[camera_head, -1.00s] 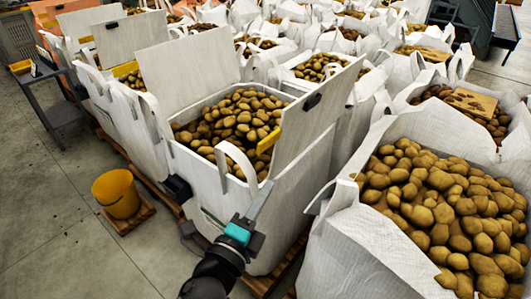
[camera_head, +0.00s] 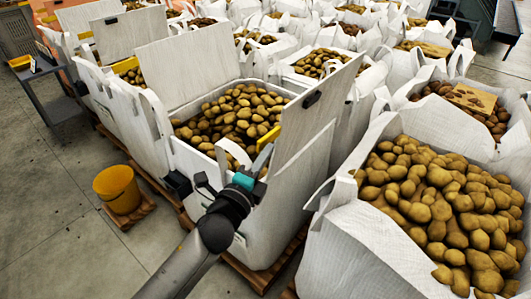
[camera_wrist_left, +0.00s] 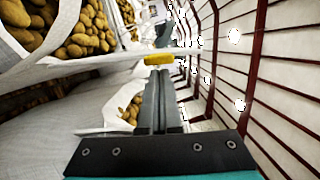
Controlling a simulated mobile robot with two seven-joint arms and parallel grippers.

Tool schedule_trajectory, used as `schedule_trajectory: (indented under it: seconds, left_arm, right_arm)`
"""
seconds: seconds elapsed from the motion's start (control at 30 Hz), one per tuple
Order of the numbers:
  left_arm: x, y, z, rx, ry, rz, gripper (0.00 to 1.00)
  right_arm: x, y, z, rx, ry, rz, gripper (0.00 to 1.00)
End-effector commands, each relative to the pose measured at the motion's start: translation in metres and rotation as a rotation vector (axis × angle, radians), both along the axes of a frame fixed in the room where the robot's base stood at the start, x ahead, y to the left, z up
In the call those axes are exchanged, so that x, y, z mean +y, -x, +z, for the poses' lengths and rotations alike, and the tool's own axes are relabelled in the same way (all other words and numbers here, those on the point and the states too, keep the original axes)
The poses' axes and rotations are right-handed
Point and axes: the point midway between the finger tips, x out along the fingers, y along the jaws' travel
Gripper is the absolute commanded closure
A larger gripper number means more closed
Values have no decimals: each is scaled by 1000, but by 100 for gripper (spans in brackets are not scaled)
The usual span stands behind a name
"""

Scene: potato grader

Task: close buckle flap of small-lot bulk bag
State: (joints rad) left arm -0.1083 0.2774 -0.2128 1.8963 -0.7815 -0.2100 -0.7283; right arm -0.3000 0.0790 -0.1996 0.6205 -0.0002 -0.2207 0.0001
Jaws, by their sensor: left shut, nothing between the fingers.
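The open white bulk bag (camera_head: 203,190) stands in the middle of the head view, full of potatoes. Its right-hand flap (camera_head: 307,125) stands up, with a black buckle part (camera_head: 312,99) near its top edge. A yellow piece (camera_head: 268,138) sits at the flap's left edge; it also shows in the left wrist view (camera_wrist_left: 159,59), just beyond my fingertips. A back flap (camera_head: 188,65) stands upright. My left gripper (camera_head: 263,159) is shut and empty, close to the yellow piece; contact cannot be told. Its fingers show together in the wrist view (camera_wrist_left: 159,78). My right gripper is not in view.
A large open bag of potatoes (camera_head: 345,240) stands close on the right, and several more bags stand behind. A dark cart (camera_head: 48,90) stands further left. The grey floor between is clear.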

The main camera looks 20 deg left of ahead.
Motion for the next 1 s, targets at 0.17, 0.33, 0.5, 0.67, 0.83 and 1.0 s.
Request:
schedule_trajectory:
  seconds: [0.17, 0.33, 0.5, 0.67, 0.83, 1.0]
  left_arm:
    - [1, 0, 0, 0, 0, 0, 100]
    - [1, 0, 1, 0, 3, 0, 100]
    - [7, -2, 4, 11, 29, 1, 100]
    - [16, -6, 7, 26, 72, 2, 100]
    - [37, -13, 15, 59, 160, 3, 100]
    - [66, -24, 17, 109, 295, 3, 100]
  right_arm:
    - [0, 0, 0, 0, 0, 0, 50]
    - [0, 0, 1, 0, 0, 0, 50]
    - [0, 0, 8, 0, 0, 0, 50]
    - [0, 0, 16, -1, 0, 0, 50]
    - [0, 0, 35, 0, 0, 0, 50]
    - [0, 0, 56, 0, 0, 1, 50]
